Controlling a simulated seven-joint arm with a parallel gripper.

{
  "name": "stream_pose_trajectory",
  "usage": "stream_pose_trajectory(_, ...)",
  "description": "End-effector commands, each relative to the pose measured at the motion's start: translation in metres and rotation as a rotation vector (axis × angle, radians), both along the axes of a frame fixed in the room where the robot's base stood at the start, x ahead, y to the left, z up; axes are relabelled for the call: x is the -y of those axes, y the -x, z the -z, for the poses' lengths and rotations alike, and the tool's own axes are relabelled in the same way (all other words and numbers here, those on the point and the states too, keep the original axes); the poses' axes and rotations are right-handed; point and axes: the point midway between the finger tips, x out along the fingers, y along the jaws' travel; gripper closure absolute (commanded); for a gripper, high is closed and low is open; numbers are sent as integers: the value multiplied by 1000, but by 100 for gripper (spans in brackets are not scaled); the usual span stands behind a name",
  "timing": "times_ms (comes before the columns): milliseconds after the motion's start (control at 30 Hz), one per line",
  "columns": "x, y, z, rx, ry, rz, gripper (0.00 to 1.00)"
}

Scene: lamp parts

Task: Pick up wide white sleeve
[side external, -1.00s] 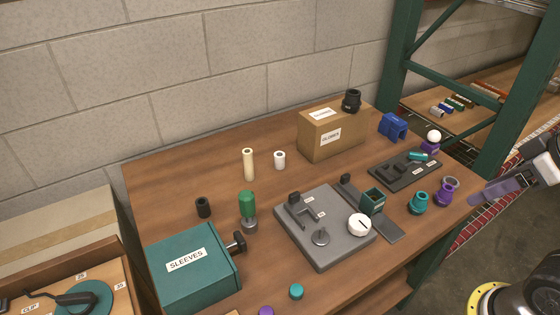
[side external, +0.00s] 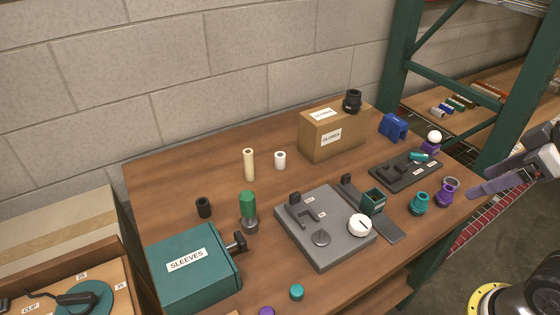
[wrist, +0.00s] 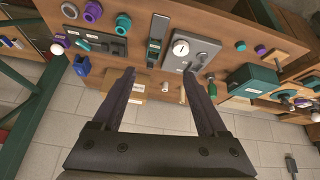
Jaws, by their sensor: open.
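A short, wide white sleeve (side external: 280,160) stands upright on the wooden table, left of the cardboard globes box. A taller, narrower cream sleeve (side external: 248,165) stands just to its left, apart from it. My gripper (side external: 482,180) is at the right edge of the side view, beyond the table's right end and far from the white sleeve. In the wrist view my gripper (wrist: 159,72) is open, with nothing between its fingers.
The globes box (side external: 345,135) has a black part on top. A grey fixture plate (side external: 290,235), a green-handled tool (side external: 248,207), a black sleeve (side external: 203,208) and the teal SLEEVES box (side external: 185,282) stand nearer. A green rack post (side external: 400,50) rises behind the table's right end.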

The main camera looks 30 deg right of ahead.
Motion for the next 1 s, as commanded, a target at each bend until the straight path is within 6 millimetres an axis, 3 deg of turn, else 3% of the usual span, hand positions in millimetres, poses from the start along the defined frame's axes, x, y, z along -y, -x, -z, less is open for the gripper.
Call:
stream_pose_trajectory(33, -2, -11, -18, 35, 12, -40, 24)
stream_pose_trajectory(200, -11, -57, -61, 79, 48, -165, 24)
stream_pose_trajectory(367, -19, -108, -89, 97, 74, -267, 24)
stream_pose_trajectory(533, -30, -178, -107, 100, 95, -378, 24)
stream_pose_trajectory(767, -43, -276, -97, 87, 105, -499, 24)
stream_pose_trajectory(1000, -56, -368, -45, 45, 92, -587, 24)
